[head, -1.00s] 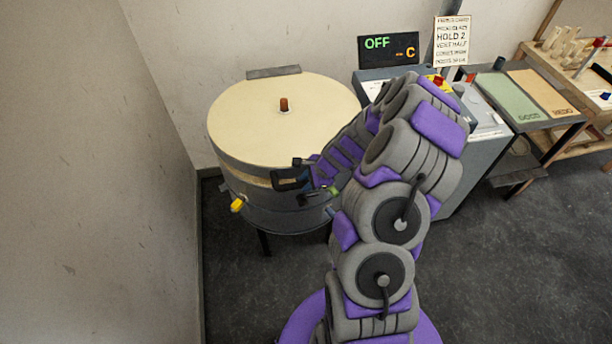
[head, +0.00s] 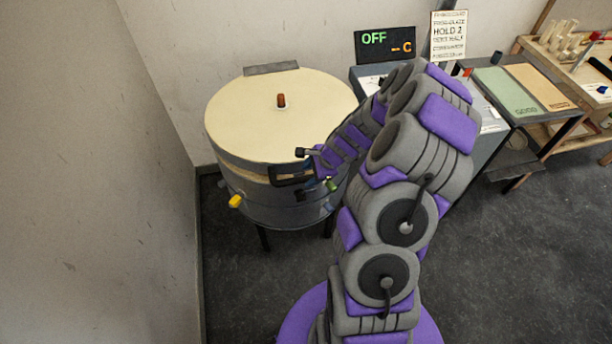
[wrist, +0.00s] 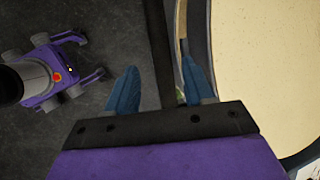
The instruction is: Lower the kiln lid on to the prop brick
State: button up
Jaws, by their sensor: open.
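The kiln (head: 270,205) is a grey drum on dark legs. Its round cream lid (head: 250,118) lies low and roughly level over it, with a brown plug in the middle. A pale strip shows under the lid's front rim; I cannot tell whether this is the prop brick. A dark handle (head: 288,177) sticks out from the lid's front. My gripper (head: 306,170) is open at the handle's right end. In the wrist view, the handle bar (wrist: 156,45) runs between the two spread blue fingers (wrist: 160,88), with the lid (wrist: 270,70) to the right.
A yellow part (head: 236,201) juts from the kiln's front left. A dark display (head: 385,45) reads OFF above the control cabinet at right. A side table (head: 530,95) with green and tan panels stands farther right. Walls are close behind and left. The floor in front is open.

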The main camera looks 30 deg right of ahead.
jog(key=p+v, duration=0.1)
jog(key=v, duration=1.2)
jog(key=shift+s+d+r, duration=0.15)
jog(key=shift+d+r, duration=0.1)
jog(key=shift+r, duration=0.05)
jog(key=s+a+r+n+g+b, duration=0.1)
jog(key=s+a+r+n+g, duration=0.15)
jog(key=s+a+n, duration=0.4)
jog(key=s+a+r+n+g+b, duration=0.15)
jog(key=a+r+n, duration=0.25)
jog(key=a, duration=0.6)
jog(key=s+a+r+n+g+h+b, duration=0.1)
jog(key=s+a+n, duration=0.1)
jog(key=s+n, duration=0.3)
jog(key=s+a+n+g+h+b, duration=0.1)
jog(key=s+n, duration=0.4)
jog(key=s, duration=0.9)
jog(key=shift+a+r+h+b, duration=0.4)
jog(key=shift+a+h+b, duration=0.25)
jog(key=shift+h+b, duration=0.15)
